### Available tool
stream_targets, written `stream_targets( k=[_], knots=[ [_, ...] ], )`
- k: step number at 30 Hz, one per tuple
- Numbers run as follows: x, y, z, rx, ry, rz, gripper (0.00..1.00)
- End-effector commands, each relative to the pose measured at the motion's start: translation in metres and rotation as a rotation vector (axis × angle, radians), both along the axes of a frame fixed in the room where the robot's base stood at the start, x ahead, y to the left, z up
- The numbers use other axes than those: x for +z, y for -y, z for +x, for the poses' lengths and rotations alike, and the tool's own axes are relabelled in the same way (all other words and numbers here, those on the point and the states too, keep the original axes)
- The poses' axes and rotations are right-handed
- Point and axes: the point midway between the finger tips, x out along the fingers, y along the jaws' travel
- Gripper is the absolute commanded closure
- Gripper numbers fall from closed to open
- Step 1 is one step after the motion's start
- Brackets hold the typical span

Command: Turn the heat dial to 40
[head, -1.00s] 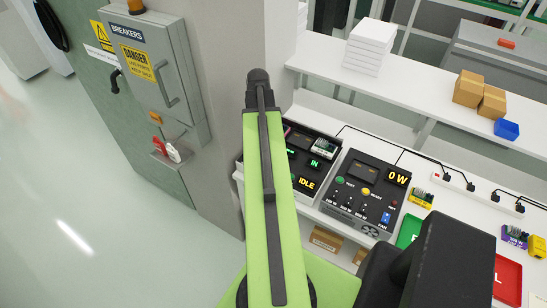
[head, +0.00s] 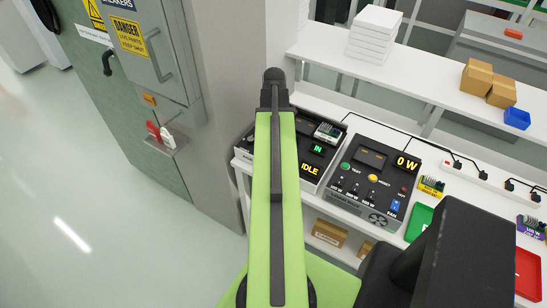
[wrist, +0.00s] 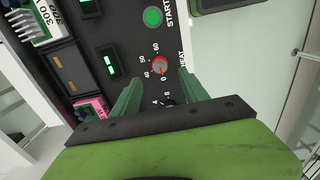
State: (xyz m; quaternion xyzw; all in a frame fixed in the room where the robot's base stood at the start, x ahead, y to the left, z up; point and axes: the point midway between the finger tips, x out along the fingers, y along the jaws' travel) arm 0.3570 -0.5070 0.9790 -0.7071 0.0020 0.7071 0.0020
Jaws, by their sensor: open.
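The heat dial (wrist: 159,65) is a small red knob on a dark panel in the wrist view, with white numbers around it and HEAT beside it. I cannot tell clearly where its pointer stands. My gripper (wrist: 160,80) is open, with one green finger on each side below the dial. The fingers look apart from the dial. In the head view, the control panel (head: 310,168) shows IN and IDLE displays, and my arm covers part of it. The dial and gripper are hidden there.
A green START button (wrist: 152,17) sits above the dial. A dark knob (wrist: 168,102) lies below it, between the fingers. A second panel (head: 372,185) reading 0 W stands to the right. The grey breaker cabinet (head: 180,88) is at the left.

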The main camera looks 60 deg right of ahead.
Motion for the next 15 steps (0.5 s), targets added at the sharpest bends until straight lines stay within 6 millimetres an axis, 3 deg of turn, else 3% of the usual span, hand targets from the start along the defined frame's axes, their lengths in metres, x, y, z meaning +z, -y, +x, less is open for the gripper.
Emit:
stream_targets(
  k=[1,7,11,15],
  knots=[
    [-0.022,0.0,0.0,0.0,0.0,0.0,0.48],
    [-0.06,0.0,0.0,-0.001,0.0,0.0,0.48],
    [-0.074,0.0,0.0,-0.001,0.0,0.0,0.48],
    [-0.075,0.0,-0.001,-0.001,0.0,0.0,0.48]
  ],
)
